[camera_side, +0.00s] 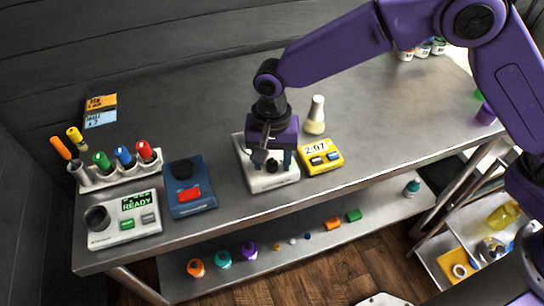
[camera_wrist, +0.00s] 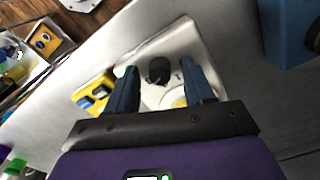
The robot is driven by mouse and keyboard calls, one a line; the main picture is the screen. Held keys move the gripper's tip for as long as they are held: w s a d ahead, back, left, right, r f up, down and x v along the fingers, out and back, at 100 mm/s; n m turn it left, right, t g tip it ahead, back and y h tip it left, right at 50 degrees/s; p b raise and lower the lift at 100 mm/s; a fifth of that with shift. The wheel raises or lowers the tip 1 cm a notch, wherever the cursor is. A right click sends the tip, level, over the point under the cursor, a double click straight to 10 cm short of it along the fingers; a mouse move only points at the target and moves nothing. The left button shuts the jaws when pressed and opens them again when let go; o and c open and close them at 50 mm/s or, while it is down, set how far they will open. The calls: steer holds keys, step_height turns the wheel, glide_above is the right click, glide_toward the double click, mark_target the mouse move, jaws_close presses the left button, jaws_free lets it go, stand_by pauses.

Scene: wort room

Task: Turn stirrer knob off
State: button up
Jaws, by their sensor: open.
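The stirrer (camera_side: 257,183) is a white box on the steel bench, with a dark round knob (camera_side: 271,166) on its front part. In the wrist view the stirrer (camera_wrist: 187,38) lies below my gripper, and its black knob (camera_wrist: 159,70) shows between the two fingers. My gripper (camera_side: 273,160) points down over the stirrer. Its blue fingers (camera_wrist: 158,76) are open, one on each side of the knob, with visible gaps. I cannot tell how far down the fingers reach along the knob. The arm hides part of the stirrer's top in the side view. The knob's setting is not readable.
A yellow timer (camera_side: 321,157) reading 2:07 stands close to the stirrer's right. A pale flask (camera_side: 315,115) stands behind it. A blue device (camera_side: 189,187) is to the left, then a white READY device (camera_side: 124,220) and a marker rack (camera_side: 117,173).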

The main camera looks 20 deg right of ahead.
steer(key=shift+f, duration=0.1)
jaws_close()
